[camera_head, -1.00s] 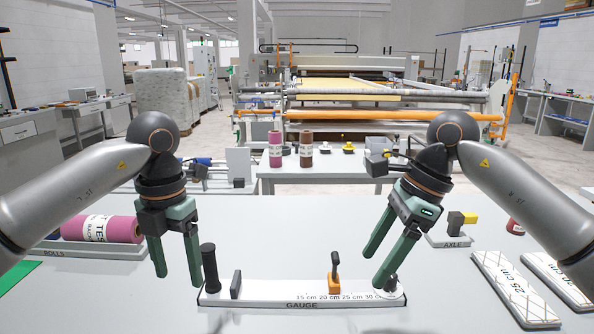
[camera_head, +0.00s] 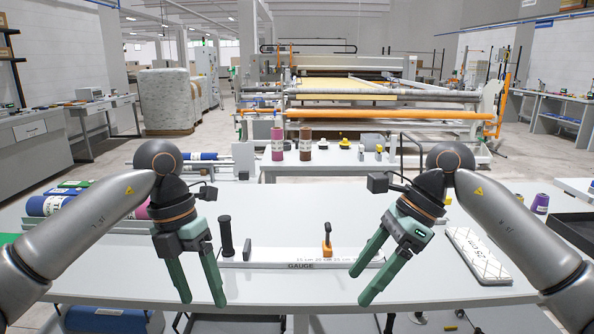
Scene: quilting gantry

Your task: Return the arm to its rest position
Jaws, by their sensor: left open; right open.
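My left gripper (camera_head: 204,303) is open and empty, with its green fingers pointing down over the front part of the grey table, left of the gauge. My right gripper (camera_head: 360,287) is open and empty, its fingers pointing down and to the left near the right end of the gauge. The white gauge (camera_head: 300,266) lies on the table (camera_head: 420,279) between the two grippers. It carries a black upright handle (camera_head: 226,236) at its left and an orange stop (camera_head: 327,240) toward its right.
A white 25 cm board (camera_head: 478,256) lies to the right, partly beside my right arm. Blue rolls (camera_head: 38,205) sit at the left behind my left arm. A black tray (camera_head: 568,238) is at the right edge. The quilting machine (camera_head: 370,118) stands behind.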

